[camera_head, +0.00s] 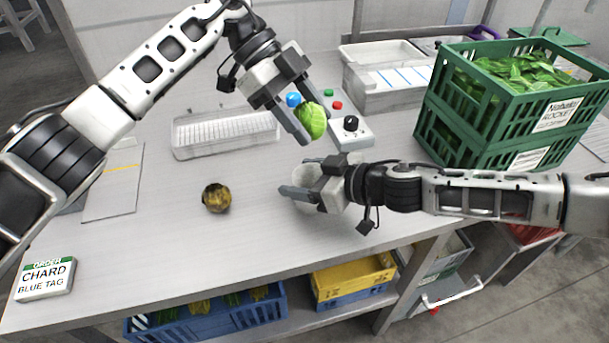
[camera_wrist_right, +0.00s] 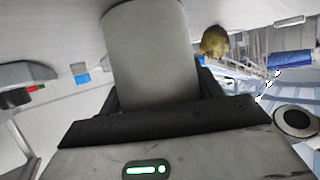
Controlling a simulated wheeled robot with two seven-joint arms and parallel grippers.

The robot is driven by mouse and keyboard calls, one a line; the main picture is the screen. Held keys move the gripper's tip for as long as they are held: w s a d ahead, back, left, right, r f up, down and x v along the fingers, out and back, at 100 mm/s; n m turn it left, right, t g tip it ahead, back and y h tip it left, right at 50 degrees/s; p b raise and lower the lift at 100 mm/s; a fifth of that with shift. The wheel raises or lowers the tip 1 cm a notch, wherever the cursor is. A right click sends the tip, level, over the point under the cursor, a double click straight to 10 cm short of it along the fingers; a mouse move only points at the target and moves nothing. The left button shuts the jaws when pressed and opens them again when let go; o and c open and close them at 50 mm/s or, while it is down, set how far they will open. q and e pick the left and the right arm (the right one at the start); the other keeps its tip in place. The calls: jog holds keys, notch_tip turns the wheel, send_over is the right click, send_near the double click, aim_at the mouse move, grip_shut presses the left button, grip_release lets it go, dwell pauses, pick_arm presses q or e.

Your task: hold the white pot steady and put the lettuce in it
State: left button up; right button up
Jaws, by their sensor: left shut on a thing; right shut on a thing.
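A green lettuce (camera_head: 313,120) is held in the air between the fingers of my left gripper (camera_head: 302,122), which is shut on it. The white pot (camera_head: 304,177) stands on the table below the lettuce, partly hidden by my right gripper (camera_head: 308,192). My right gripper is shut on the pot, with a finger on the near side. In the right wrist view the pot (camera_wrist_right: 148,50) fills the middle between the fingers and looks grey. The lettuce is above the pot and apart from it. The inside of the pot is mostly hidden.
A brown-yellow round item (camera_head: 216,198) lies left of the pot. A white tray (camera_head: 226,133) and a control box with buttons (camera_head: 350,131) stand behind. Stacked green crates (camera_head: 470,138) with leaves are at right.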

pick_arm(q)
jog(key=shift+f, duration=2.15)
jog(key=o, duration=1.1)
jog(key=shift+f, duration=0.1)
jog(key=v, duration=1.2)
pick_arm(e)
jog(key=o, duration=1.1)
jog(key=shift+c, duration=0.2)
